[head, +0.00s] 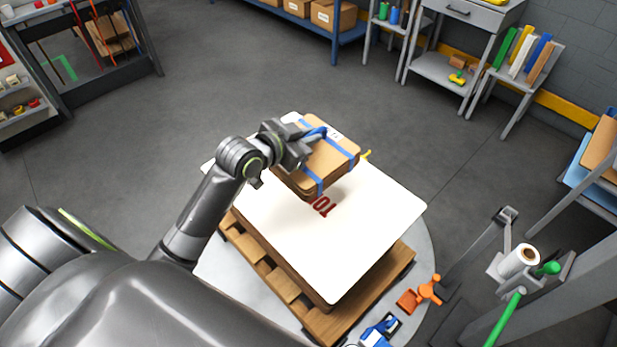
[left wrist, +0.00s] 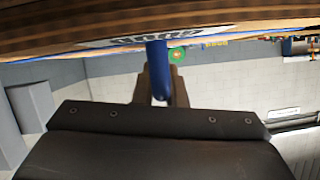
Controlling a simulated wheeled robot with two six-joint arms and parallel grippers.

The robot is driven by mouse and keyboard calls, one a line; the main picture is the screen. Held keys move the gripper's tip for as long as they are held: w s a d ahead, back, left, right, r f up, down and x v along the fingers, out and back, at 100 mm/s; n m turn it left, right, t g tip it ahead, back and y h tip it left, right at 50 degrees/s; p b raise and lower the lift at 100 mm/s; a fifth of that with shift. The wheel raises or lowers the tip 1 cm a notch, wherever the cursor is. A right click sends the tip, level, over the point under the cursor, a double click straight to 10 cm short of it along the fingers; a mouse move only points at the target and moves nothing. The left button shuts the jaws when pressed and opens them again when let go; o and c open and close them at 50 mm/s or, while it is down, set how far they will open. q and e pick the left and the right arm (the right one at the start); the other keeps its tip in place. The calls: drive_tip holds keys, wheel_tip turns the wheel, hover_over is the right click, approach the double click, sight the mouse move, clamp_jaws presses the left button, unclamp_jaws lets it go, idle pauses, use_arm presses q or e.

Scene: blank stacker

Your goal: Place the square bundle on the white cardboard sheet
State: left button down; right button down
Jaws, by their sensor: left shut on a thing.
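The square bundle (head: 318,161) is a stack of brown cardboard with blue straps and a white label. The white cardboard sheet (head: 350,234) lies on a wooden pallet, with a red mark near its middle. My left gripper (head: 308,142) is shut on the bundle at its left edge by a blue strap. The bundle is over the back part of the sheet; I cannot tell if it touches it. My right gripper is not in view.
The wooden pallet (head: 262,262) stands on a grey round base (head: 215,275). An orange tool (head: 428,290) and a blue tool (head: 378,333) lie at its front right. A stand with a tape roll (head: 522,258) is at the right. The floor behind is clear.

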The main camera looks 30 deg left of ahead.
use_arm(q)
wheel_tip(320, 180, down, 10)
drive_tip(key=shift+w+r, duration=0.1)
drive_tip(key=shift+r, duration=0.1)
idle(0.3)
drive_tip(key=c, duration=1.9)
unclamp_jaws()
drive_tip(key=shift+f+b, duration=0.2)
drive_tip(key=shift+b, duration=0.1)
drive_tip(key=o, duration=0.4)
drive_tip(key=shift+r, duration=0.1)
